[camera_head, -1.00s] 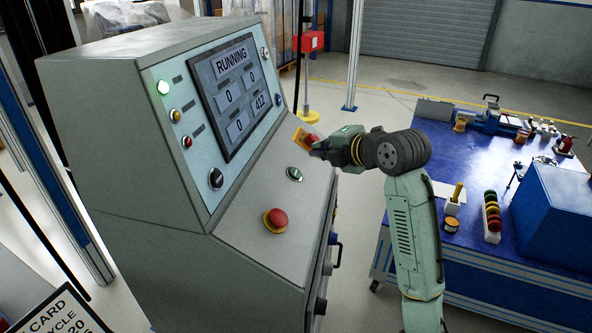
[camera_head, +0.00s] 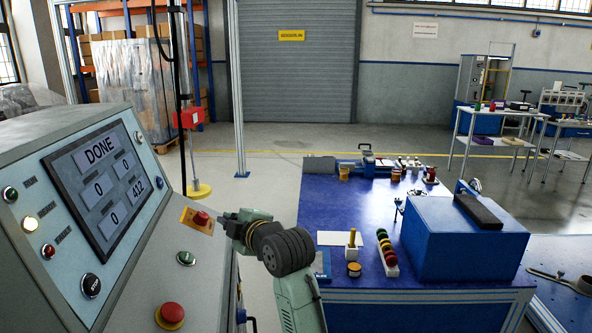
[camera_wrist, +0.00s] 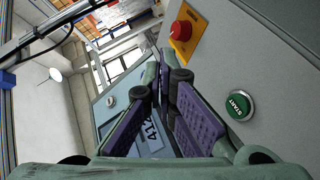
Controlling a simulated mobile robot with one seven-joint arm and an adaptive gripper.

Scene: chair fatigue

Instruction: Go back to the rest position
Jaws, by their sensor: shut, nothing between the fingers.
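My gripper (camera_head: 228,222) is shut and empty, close to the sloped front of the grey control console (camera_head: 215,262). In the wrist view the fingers (camera_wrist: 166,75) meet in front of the console's screen (camera_wrist: 150,140). A green START button (camera_wrist: 238,105) and a red button on a yellow plate (camera_wrist: 182,30) lie to their right, apart from the fingers. In the head view that red button (camera_head: 201,218) sits just left of the gripper, and the green button (camera_head: 186,258) is below it. The screen (camera_head: 105,185) reads DONE.
A red emergency button (camera_head: 170,314) is low on the console. To the right, a blue workbench (camera_head: 340,210) holds a blue box (camera_head: 462,240), a row of coloured discs (camera_head: 387,252) and small tools. Open floor lies beyond, before a shutter (camera_head: 297,60).

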